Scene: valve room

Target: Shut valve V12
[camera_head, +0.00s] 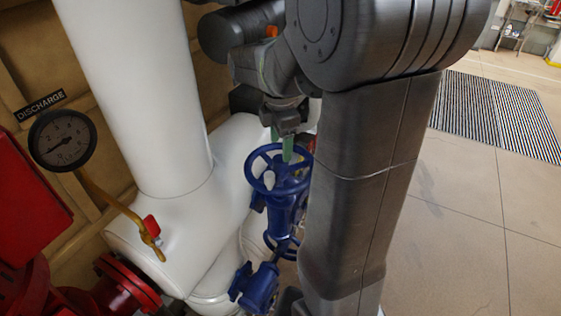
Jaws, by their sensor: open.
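A blue valve (282,210) with a round spoked handwheel (258,184) stands upright in the middle, beside a white pipe. No tag reading V12 can be made out on it. My gripper (281,146) points down at the far side of the handwheel, its green fingertips apart. The fingertips overlap the wheel's rim in the picture; I cannot tell whether they touch it or straddle it. My own arm hides the right side of the valve and part of the wheel.
A thick white pipe (145,90) rises at left. A gauge (62,140) under a DISCHARGE sign (41,106) and a small red-handled cock (151,228) stand near it. A red flange (125,285) is at lower left. A second blue fitting (257,287) sits below. Floor (460,220) at right is clear, with a striped mat (490,112).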

